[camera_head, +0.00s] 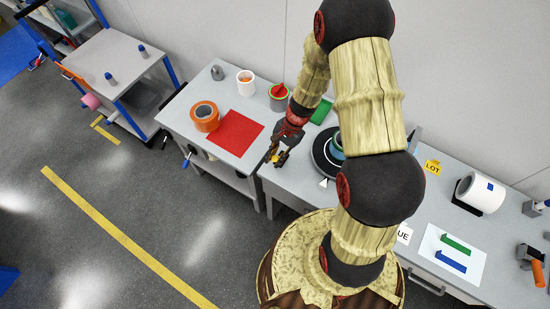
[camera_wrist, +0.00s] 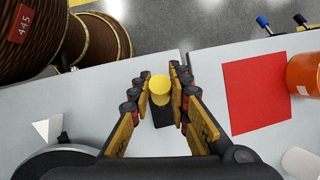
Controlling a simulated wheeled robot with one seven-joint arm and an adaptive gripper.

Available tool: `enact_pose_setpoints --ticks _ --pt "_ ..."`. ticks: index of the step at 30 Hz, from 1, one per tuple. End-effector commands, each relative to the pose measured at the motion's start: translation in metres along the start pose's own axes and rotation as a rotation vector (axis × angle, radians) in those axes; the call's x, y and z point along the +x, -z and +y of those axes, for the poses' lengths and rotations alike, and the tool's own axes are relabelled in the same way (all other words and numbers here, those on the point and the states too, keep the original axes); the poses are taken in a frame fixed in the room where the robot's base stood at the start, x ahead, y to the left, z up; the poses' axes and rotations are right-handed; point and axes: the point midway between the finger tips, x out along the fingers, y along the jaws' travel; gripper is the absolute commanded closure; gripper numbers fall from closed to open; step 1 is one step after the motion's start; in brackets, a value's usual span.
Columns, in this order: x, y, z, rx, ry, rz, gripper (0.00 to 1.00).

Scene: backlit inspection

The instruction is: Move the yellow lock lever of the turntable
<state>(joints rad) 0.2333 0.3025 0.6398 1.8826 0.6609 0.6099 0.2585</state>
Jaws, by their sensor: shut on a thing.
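The yellow lock lever (camera_wrist: 160,84) shows in the wrist view as a round yellow knob above a short black piece (camera_wrist: 162,115). My gripper (camera_wrist: 163,82) is shut on the knob, with one finger on each side. In the head view my gripper (camera_head: 279,157) is low over the table's front edge, left of the turntable (camera_head: 320,158). The turntable is a black disc, partly hidden by my arm. Its dark rim (camera_wrist: 55,160) also shows at the lower left of the wrist view. A white triangular pointer (camera_wrist: 47,128) lies beside it.
A red mat (camera_head: 235,133) and an orange roll (camera_head: 205,116) lie left of my gripper. A white roll (camera_head: 480,193) and paper with green and blue shapes (camera_head: 450,272) lie right.

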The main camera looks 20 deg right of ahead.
Motion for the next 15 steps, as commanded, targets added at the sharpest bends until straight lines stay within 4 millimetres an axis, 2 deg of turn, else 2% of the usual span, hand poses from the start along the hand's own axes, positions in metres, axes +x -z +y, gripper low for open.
enact_pose_setpoints --ticks 8,15 --pt "-0.003 0.003 0.000 0.009 -0.004 -0.036 1.00" --pt "-0.011 0.012 -0.003 0.030 -0.020 -0.169 1.00"
